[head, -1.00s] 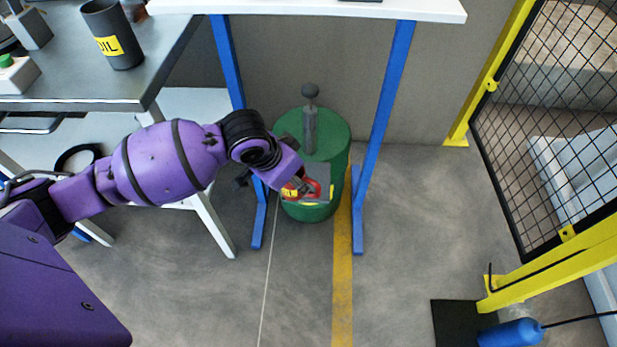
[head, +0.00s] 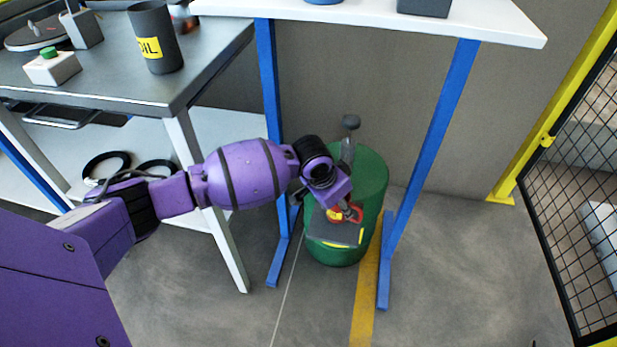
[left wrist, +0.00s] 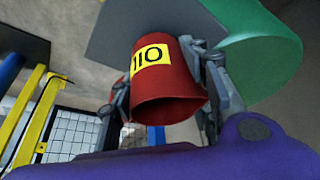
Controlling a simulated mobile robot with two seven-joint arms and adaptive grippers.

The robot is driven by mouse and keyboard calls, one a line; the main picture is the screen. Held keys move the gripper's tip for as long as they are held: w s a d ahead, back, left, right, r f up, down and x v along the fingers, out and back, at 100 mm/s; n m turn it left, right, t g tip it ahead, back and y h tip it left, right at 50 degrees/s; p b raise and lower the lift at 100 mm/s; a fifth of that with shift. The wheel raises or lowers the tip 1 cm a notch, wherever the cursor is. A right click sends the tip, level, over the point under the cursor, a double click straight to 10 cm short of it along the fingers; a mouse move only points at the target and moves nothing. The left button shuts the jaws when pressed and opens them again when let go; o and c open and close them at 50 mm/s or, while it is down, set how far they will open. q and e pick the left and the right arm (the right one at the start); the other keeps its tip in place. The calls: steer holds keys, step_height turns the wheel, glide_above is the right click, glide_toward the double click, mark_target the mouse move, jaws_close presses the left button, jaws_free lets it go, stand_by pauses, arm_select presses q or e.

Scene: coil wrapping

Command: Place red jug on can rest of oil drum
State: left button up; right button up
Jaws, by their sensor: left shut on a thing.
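The red jug (left wrist: 165,88) has a yellow label reading OIL. It shows upside down in the left wrist view, with its open rim toward the camera. My left gripper (head: 342,207) is shut on it, with a finger on each side. In the head view the red jug (head: 353,214) is small and partly hidden by my gripper. It is at the grey can rest (head: 335,233) on the front of the green oil drum (head: 370,178). The grey plate also shows behind the jug in the left wrist view (left wrist: 125,30). I cannot tell whether they touch. My right gripper is not in view.
The drum stands under a white-topped table (head: 490,25) between its blue legs (head: 430,150). A grey workbench (head: 100,80) at left carries a dark OIL container (head: 155,40). A yellow-framed mesh fence (head: 580,170) stands at right. The floor in front is clear.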

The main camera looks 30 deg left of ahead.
arm_select(q)
steer(key=shift+w+f, duration=0.15)
steer(key=shift+f, duration=0.4)
steer(key=shift+r, duration=0.2)
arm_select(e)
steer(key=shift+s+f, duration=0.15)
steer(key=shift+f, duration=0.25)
arm_select(q)
steer(key=shift+f, duration=0.15)
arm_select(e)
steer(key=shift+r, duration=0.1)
arm_select(q)
steer(key=o, duration=1.1)
steer(key=shift+o, duration=0.2)
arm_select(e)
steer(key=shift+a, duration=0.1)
